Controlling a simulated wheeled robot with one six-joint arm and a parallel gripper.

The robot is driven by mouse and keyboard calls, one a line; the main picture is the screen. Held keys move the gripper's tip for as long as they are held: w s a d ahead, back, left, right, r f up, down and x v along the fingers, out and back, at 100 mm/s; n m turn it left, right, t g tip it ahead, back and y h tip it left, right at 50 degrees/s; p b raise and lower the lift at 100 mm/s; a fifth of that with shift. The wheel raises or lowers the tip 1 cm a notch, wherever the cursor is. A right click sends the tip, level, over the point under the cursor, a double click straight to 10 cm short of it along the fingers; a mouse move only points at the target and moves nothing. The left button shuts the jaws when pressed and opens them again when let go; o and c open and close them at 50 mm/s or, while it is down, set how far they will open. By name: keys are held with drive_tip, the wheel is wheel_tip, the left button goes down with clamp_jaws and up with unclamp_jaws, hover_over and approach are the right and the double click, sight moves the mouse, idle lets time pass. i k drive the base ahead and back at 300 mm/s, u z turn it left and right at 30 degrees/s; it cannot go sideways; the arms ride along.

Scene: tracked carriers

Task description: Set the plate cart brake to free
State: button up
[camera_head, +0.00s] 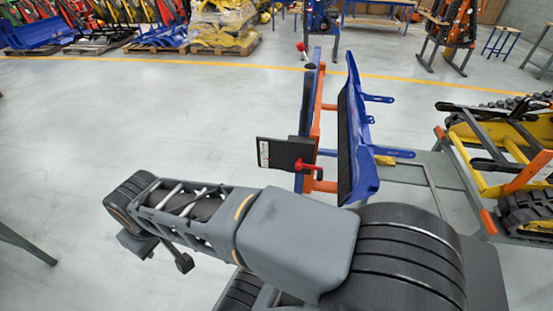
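The plate cart (316,110) stands right of centre, with an orange upright frame edged in blue. A blue panel with a dark face (352,130) stands upright beside it. A dark plate with a white label (284,153) sticks out to the left of the frame. A red lever (305,165) sits at this plate's right end; I cannot tell which brake setting it shows. My grey arm reaches left across the foreground. My gripper (158,252) is partly hidden at its left end, below and left of the dark plate, apart from the cart. Its opening is unclear.
A yellow tracked machine (510,150) and a grey frame (432,180) stand close on the right. A red ball knob (300,46) shows behind the cart. Loaded pallets (160,44) lie beyond a yellow floor line (200,63). The floor on the left is mostly clear.

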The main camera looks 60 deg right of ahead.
sight(300, 46)
drive_tip(key=z, duration=1.5)
